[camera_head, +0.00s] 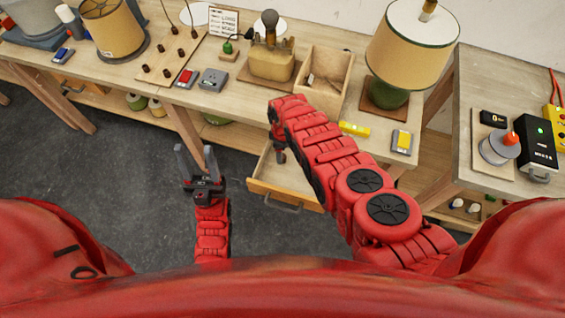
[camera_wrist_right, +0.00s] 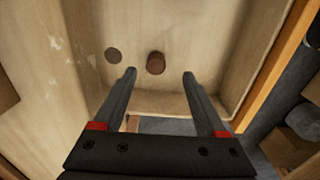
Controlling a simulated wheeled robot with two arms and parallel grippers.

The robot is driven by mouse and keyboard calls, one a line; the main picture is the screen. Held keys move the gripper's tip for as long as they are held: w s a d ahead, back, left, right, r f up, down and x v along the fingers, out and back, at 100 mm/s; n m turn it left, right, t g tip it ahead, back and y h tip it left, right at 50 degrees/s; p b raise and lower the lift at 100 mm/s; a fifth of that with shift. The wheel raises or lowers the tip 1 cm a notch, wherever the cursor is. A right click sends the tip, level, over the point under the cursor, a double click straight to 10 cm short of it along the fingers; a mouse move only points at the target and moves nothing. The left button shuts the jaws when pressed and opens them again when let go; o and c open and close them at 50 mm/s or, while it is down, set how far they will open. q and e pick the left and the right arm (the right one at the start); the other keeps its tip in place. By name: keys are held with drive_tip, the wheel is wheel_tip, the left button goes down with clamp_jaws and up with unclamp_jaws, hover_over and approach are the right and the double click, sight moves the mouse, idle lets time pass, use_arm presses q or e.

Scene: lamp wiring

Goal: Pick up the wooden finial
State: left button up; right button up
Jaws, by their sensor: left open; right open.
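A small dark brown round piece (camera_wrist_right: 155,63), which looks like the wooden finial, shows in the right wrist view inside the open drawer (camera_wrist_right: 215,60). My right gripper (camera_wrist_right: 159,74) is open, and the piece appears between and just beyond its fingertips, not gripped. My left gripper (camera_head: 195,152) is open and empty, left of the drawer above the floor.
The bench carries a shaded lamp (camera_head: 412,45), a wooden tray (camera_head: 335,65), a peg board (camera_head: 165,70) with several dark knobs, and a yellow block (camera_head: 354,129). A side table (camera_head: 480,85) stands right. The floor (camera_head: 110,170) left of the drawer is clear.

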drive_tip(key=shift+w+f, duration=0.1)
drive_tip(key=shift+f, duration=0.35)
drive_tip(key=f+b, duration=0.1)
drive_tip(key=b, duration=0.1)
drive_tip(key=f+b, duration=0.4)
drive_tip(key=shift+w, duration=0.3)
drive_tip(key=shift+r, duration=0.15)
drive_tip(key=shift+s, duration=0.1)
drive_tip(key=shift+c, duration=0.4)
clamp_jaws()
